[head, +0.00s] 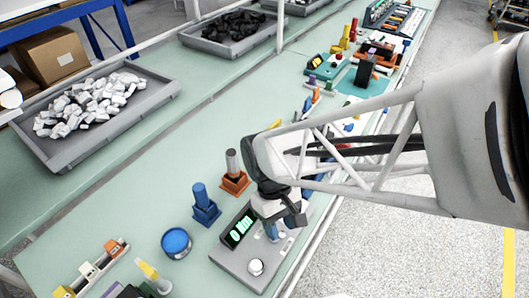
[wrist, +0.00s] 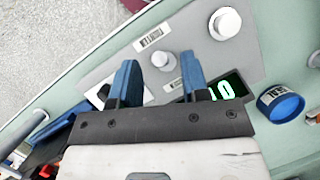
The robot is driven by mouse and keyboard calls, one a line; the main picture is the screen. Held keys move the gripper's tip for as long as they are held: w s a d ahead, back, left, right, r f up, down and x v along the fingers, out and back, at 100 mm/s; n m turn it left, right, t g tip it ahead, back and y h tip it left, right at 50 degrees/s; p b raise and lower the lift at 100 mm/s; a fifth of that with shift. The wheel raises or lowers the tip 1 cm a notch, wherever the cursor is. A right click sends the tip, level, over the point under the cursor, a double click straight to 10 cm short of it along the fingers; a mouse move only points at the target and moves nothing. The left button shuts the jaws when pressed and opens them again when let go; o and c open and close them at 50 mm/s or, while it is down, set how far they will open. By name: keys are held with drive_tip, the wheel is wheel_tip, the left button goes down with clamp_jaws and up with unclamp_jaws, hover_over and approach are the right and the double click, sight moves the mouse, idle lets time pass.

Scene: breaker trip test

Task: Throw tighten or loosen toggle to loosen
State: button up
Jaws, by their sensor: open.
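The grey tester panel (head: 240,262) lies on the green bench, with a lit display (head: 240,228) reading about 0 Nm and a round white knob (head: 256,267). In the wrist view the panel (wrist: 190,35) shows the large white knob (wrist: 226,24), a barcode label and part of the display (wrist: 226,90). A small pale stub (wrist: 164,61), apparently the toggle, stands between my blue fingertips. My gripper (wrist: 158,70) is open around it, with a gap on each side; contact is not visible. In the head view my gripper (head: 272,230) hangs over the panel and hides the toggle. Its set direction cannot be read.
A blue round container (head: 176,243) sits left of the panel and also shows in the wrist view (wrist: 281,103). A blue block (head: 205,204) and an orange-based post (head: 234,174) stand close behind. A grey tray (head: 150,88) of white pieces lies further back.

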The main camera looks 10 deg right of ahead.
sight(281, 232)
drive_tip(key=shift+x, duration=1.55)
clamp_jaws()
drive_tip(key=shift+w+a+r+g+h, duration=0.1)
drive_tip(key=shift+w+a+g+h, duration=0.1)
drive_tip(key=shift+g+h, duration=0.2)
drive_tip(key=shift+w+a+r+g+h, duration=0.1)
drive_tip(key=shift+w+a+g+h, duration=0.15)
drive_tip(key=shift+g+h, duration=0.5)
drive_tip(key=shift+w+a+m+g+h, duration=0.2)
drive_tip(key=shift+g+h, duration=0.35)
drive_tip(key=shift+g, duration=0.1)
drive_tip(key=shift+w+a+m+g+h, duration=0.2)
drive_tip(key=shift+g+h, duration=0.3)
drive_tip(key=shift+g, duration=0.4)
